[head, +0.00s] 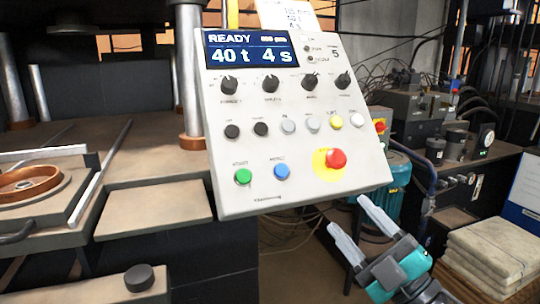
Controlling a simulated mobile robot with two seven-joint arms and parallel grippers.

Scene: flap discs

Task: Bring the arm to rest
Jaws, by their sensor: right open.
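My right gripper (361,226) shows at the lower right, below the lower right corner of the control panel (225,205). Its two pale fingers are spread apart with nothing between them, and it looks clear of the panel. The panel is light grey and tilted, with a lit screen (252,52) reading READY, 40 t and 4 s. It carries a green button (243,176), a blue button (281,171) and a red mushroom button (336,158) on a yellow plate. My left gripper is not in view.
A press with metal columns (187,70) and a flat bed stands at the left, with a copper-coloured ring (28,184) in a tray. Hydraulic equipment (415,110) with hoses stands at the right. Folded cloths (492,240) are stacked at the lower right, close to my right arm.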

